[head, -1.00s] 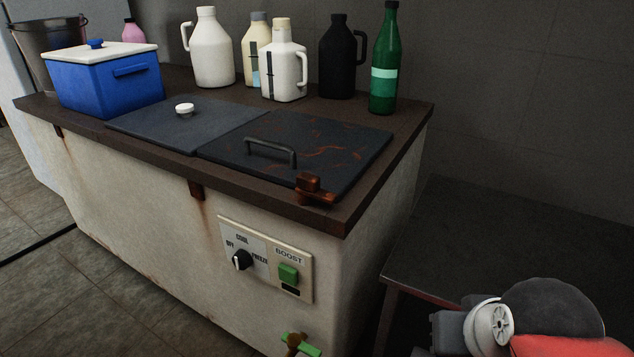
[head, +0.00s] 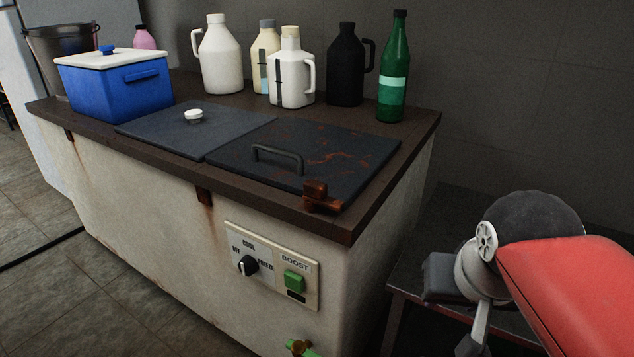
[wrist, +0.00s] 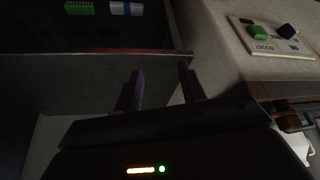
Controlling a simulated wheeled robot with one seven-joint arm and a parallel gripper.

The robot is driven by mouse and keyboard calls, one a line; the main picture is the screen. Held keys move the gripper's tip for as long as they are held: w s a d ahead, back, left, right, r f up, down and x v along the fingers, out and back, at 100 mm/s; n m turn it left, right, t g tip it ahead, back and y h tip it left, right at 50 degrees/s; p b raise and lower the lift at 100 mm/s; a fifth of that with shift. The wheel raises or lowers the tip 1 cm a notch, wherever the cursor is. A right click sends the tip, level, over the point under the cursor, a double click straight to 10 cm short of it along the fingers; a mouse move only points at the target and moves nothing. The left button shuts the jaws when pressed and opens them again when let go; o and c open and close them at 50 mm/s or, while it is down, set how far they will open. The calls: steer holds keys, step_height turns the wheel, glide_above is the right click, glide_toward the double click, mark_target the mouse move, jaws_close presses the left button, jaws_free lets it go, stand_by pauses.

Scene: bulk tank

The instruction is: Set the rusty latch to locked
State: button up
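The rusty latch (head: 321,198) is a small reddish-brown block with a raised knob. It sits at the front right corner of the dark, rust-streaked lid (head: 345,160) on the bulk tank (head: 150,190). I cannot read whether it is locked. In the head view my arm is at the lower right, well right of the latch, and the fingers do not show clearly. In the wrist view my gripper (wrist: 158,82) has its two fingers apart with nothing between them. A reddish-brown part at that view's right edge is too dark to identify.
The control panel (head: 271,266) with dial and green BOOST button is on the tank front; it also shows in the wrist view (wrist: 272,48). A green-handled tap (head: 300,347) is below. A dark table is right.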

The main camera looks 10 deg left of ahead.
steer(key=o, duration=0.3)
steer(key=shift+m+g+h, duration=0.3)
steer(key=shift+m+h, duration=0.1)
steer(key=shift+m, duration=0.3)
steer(key=w+a+r, duration=0.4)
steer(key=a, duration=0.1)
steer(key=w+a+r, duration=0.4)
steer(key=r, duration=0.1)
steer(key=shift+w+a+r, duration=0.15)
steer(key=shift+w+a, duration=0.2)
steer(key=shift+w, duration=0.05)
steer(key=shift+o, duration=0.2)
steer(key=m, duration=0.3)
glide_toward(315, 184)
steer(key=f, duration=0.1)
steer(key=shift+h, duration=0.5)
steer(key=x, duration=0.2)
steer(key=b+x, duration=0.1)
steer(key=x, duration=0.2)
steer(key=b+x, duration=0.1)
steer(key=x, duration=0.2)
steer(key=shift+w+a+r, duration=0.1)
steer(key=shift+w+a, duration=0.2)
steer(key=shift+a, duration=0.1)
steer(key=shift+c, duration=0.5)
steer(key=c, duration=0.9)
